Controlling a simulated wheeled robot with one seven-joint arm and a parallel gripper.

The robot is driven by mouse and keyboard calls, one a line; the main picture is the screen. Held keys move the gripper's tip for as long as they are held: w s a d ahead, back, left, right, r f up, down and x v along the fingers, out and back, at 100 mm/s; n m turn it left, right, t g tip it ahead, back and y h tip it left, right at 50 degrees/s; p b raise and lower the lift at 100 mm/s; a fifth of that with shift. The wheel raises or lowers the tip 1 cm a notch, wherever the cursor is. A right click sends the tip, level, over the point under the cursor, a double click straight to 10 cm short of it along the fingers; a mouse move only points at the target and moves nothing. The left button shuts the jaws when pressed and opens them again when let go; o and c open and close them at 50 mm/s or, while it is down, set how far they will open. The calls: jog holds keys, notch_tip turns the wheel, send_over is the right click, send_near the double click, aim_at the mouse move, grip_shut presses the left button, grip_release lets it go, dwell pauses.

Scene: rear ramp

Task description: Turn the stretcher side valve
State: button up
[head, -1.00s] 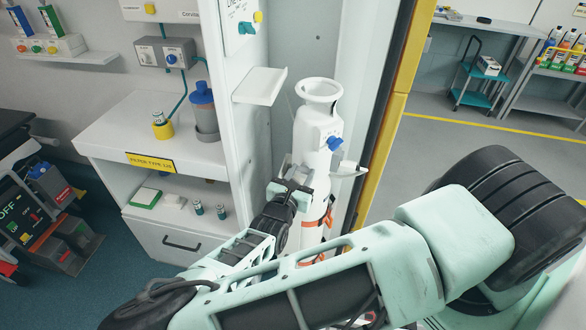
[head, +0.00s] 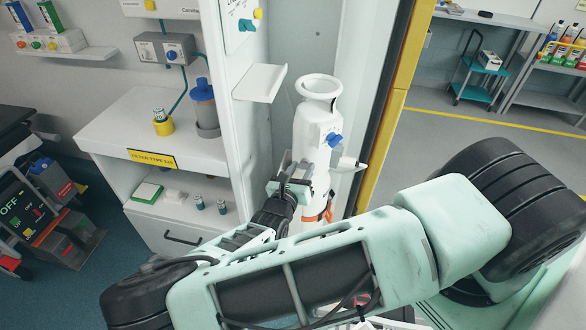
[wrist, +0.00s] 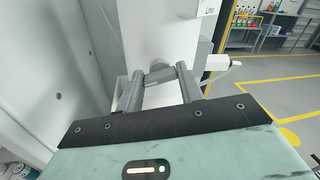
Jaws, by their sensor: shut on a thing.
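A tall white cylinder (head: 312,117) with a flared top ring stands upright in a narrow bay. A blue knob (head: 334,140) is on its upper side, and a white spout (head: 350,163) juts right below that. My gripper (head: 291,173) is against the cylinder's near left side, lower than the blue knob. In the wrist view my two grey fingers (wrist: 160,86) are shut on a grey piece (wrist: 158,76) at the cylinder's side. I cannot tell this piece's full shape; the fingers hide part of it. My arm hides the cylinder's base.
A white side panel with a small shelf (head: 260,83) stands just left of the cylinder. A yellow door post (head: 386,115) is at its right. A counter (head: 120,128) with a blue-capped bottle (head: 205,108) lies further left. Open floor is beyond the post.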

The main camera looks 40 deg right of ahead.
jog(key=o, duration=1)
jog(key=shift+w+a+r, duration=0.1)
jog(key=shift+w+a, duration=0.15)
jog(key=shift+d, duration=0.1)
jog(key=shift+s, duration=0.1)
jog(key=shift+s+a, duration=0.15)
jog(key=shift+a, duration=0.1)
jog(key=b+v, duration=0.4)
jog(key=v, duration=1.2)
jog(key=shift+s+a, duration=0.15)
jog(key=shift+a, duration=0.25)
